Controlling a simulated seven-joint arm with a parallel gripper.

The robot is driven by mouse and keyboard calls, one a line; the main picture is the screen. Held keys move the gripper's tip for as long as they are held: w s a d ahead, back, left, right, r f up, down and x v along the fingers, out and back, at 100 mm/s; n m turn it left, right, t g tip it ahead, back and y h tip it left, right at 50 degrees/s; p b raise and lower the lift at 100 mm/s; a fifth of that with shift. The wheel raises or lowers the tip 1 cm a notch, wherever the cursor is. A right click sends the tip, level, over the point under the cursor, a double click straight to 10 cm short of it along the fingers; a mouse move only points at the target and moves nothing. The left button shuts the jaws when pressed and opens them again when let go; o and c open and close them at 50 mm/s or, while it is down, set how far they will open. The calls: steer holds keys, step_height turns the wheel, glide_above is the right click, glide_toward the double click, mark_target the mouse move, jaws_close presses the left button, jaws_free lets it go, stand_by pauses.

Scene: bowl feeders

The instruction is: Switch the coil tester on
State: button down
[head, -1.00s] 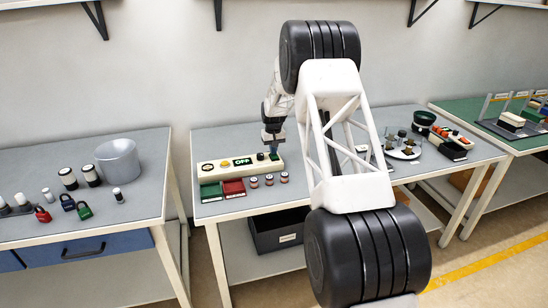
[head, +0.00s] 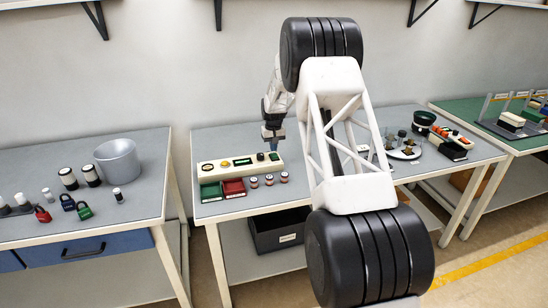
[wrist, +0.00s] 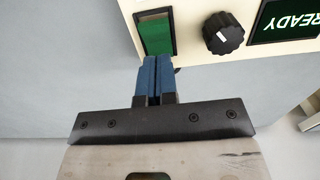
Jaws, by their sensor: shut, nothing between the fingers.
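The coil tester (head: 222,170) is a long cream box at the back left of the middle table. A green rocker switch (wrist: 156,36) in a dark frame sits at the tester's edge, beside a black ribbed knob (wrist: 222,34). My gripper (head: 273,146) is over the right end of the tester. Its blue fingers (wrist: 157,60) are shut together with nothing between them, at the near edge of the switch. I cannot tell whether they touch it.
Green and red trays (head: 222,189) and several small coils (head: 269,180) stand in front of the tester. A round white plate with parts (head: 403,153) is farther right. The left table holds a grey bowl (head: 118,160) and padlocks (head: 69,203).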

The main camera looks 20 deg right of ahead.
mark_target(273, 155)
steer(key=shift+r, duration=2.45)
steer(key=shift+r, duration=0.1)
steer(key=shift+s+a+r, duration=0.1)
steer(key=shift+s+r, duration=0.05)
steer(key=s+a+r, duration=0.2)
steer(key=s+r, duration=0.5)
steer(key=s, duration=0.4)
steer(key=s+a+r+t, duration=0.1)
steer(key=s+a+r, duration=0.2)
steer(key=s+r, duration=0.65)
steer(key=s+a+r, duration=0.2)
steer(key=s+r, duration=0.4)
steer(key=s, duration=0.6)
steer(key=s+a+f, duration=0.1)
steer(key=s+a, duration=0.1)
steer(key=s, duration=1.6)
steer(key=s+a+f+t, duration=0.1)
steer(key=s+a+f, duration=0.1)
steer(key=s, duration=1.7)
steer(key=shift+s+a+f+t, duration=0.2)
steer(key=shift+f+t, duration=0.1)
